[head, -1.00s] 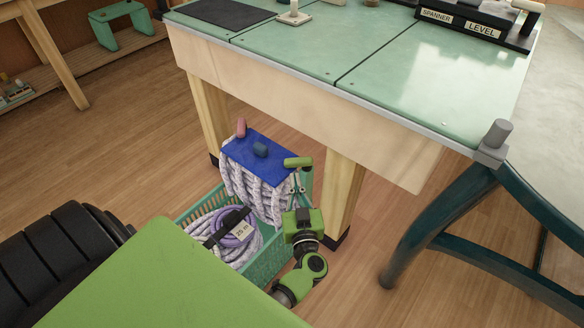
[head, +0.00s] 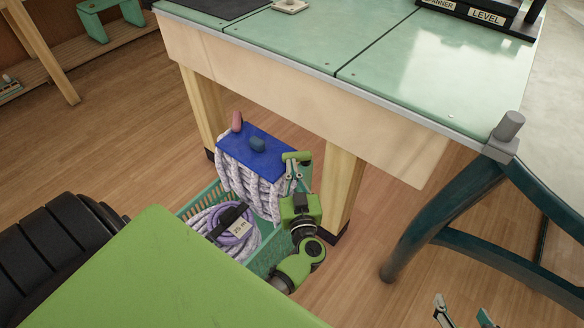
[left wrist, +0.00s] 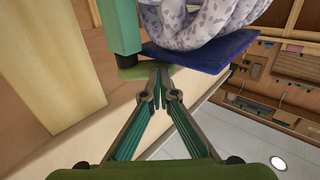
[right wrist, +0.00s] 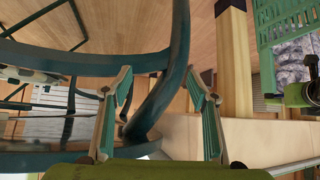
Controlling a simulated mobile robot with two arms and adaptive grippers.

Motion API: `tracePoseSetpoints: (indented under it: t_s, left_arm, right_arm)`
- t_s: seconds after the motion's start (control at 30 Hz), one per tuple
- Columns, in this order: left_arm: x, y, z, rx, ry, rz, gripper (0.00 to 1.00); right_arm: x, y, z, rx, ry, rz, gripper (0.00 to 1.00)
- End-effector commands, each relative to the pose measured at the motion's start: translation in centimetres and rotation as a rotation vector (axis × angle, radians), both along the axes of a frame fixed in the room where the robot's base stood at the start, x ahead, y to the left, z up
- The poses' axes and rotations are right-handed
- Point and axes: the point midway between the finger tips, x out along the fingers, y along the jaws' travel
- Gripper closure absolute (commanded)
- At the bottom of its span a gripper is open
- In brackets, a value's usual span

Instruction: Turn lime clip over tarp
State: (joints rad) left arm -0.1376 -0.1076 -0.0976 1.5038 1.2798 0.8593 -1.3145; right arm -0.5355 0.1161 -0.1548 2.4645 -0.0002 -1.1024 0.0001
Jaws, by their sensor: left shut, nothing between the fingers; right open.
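The lime clip (head: 296,157) sits at the right end of the blue tarp (head: 240,150), which lies over the hung white rope. In the left wrist view the lime clip (left wrist: 142,71) lies just beyond my fingertips, beside a teal post (left wrist: 119,25), with the tarp (left wrist: 205,55) to its right. My left gripper (head: 291,166) is shut and empty, its tips at or very near the clip; I cannot tell whether they touch. My right gripper (head: 462,312) is open and empty at the lower right, far from the clip.
A pink clip (head: 237,121) and a dark blue clip (head: 258,144) stand on the tarp. A teal crate (head: 207,196) below holds coiled purple and white rope (head: 232,225). A table leg (head: 341,190) is close to my left gripper, with the workbench (head: 300,100) behind.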

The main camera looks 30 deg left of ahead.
Motion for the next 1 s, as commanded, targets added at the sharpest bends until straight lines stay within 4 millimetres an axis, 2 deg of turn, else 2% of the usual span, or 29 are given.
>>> tracePoseSetpoints:
  t_s: [0.17, 0.37, 0.5, 0.63, 0.77, 1.0]
  left_arm:
    - [0.1, 0.1, 0.1, 0.001, 0.0, -0.007, 1.0]
    - [0.3, 0.5, 0.3, 0.004, 0.0, -0.035, 1.0]
    - [0.6, 0.8, 0.3, 0.004, 0.0, -0.059, 1.0]
    - [0.7, 1.2, 0.6, 0.006, 0.001, -0.092, 1.0]
    - [0.8, 1.5, 0.4, 0.004, -0.001, -0.133, 1.0]
    - [0.9, 1.7, 0.2, 0.003, -0.004, -0.144, 1.0]
  right_arm:
    - [-0.7, -0.2, -0.4, -0.008, 0.037, -0.003, 0.46]
    - [-4.8, -1.6, -2.5, -0.049, 0.23, -0.018, 0.46]
    - [-8.3, -2.7, -3.6, -0.08, 0.375, -0.03, 0.46]
    - [-11.1, -3.5, -3.5, -0.103, 0.49, -0.038, 0.46]
    - [-11.3, -3.5, -2.8, -0.104, 0.5, -0.039, 0.46]
    - [-11.3, -3.5, -2.8, -0.105, 0.498, -0.039, 0.46]
